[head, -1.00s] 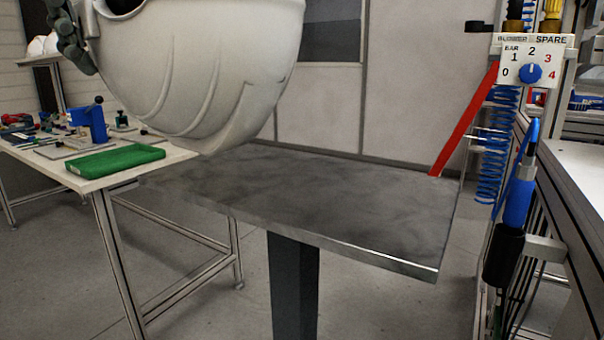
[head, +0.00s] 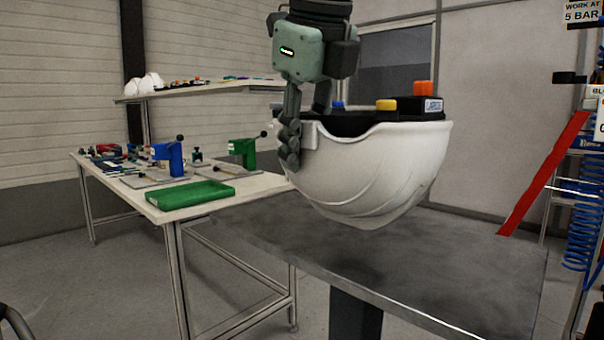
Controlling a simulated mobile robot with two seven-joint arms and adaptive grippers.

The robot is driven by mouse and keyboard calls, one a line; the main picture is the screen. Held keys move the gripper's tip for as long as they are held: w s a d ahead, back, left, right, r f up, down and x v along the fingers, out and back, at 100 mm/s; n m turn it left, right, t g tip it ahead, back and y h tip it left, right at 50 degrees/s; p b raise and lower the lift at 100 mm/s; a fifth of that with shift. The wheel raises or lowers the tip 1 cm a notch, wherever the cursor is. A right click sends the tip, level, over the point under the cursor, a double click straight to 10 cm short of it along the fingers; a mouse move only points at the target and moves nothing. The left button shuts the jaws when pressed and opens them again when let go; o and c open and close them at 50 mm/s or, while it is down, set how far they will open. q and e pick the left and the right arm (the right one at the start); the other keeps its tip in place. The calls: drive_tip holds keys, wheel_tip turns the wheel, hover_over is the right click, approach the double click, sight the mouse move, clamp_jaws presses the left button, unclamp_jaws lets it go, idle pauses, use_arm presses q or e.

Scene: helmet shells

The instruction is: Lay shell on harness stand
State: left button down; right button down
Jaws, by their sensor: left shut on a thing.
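A white helmet shell (head: 375,175) hangs with its rounded crown down and its open side up, over a grey table top (head: 465,270). My left gripper (head: 304,136) comes from above and is shut on the shell's left rim, with one finger outside the wall. I cannot tell whether the crown touches the table top. The shell hides most of its own inside. No harness stand can be made out for certain. My right gripper is not in view.
Black gear with an orange knob (head: 423,88) and a yellow knob (head: 386,104) shows above the rim; I cannot tell if it is inside or behind the shell. A side table at left holds a green tray (head: 191,195) and clamps. A red bar (head: 545,172) slants at right.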

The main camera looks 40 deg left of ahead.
sight(302, 172)
use_arm(q)
wheel_tip(302, 172, down, 4)
drive_tip(key=shift+r, duration=0.1)
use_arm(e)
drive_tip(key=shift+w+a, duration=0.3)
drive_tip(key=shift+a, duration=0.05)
use_arm(q)
drive_tip(key=shift+b, duration=0.3)
drive_tip(key=c, duration=1.2)
unclamp_jaws()
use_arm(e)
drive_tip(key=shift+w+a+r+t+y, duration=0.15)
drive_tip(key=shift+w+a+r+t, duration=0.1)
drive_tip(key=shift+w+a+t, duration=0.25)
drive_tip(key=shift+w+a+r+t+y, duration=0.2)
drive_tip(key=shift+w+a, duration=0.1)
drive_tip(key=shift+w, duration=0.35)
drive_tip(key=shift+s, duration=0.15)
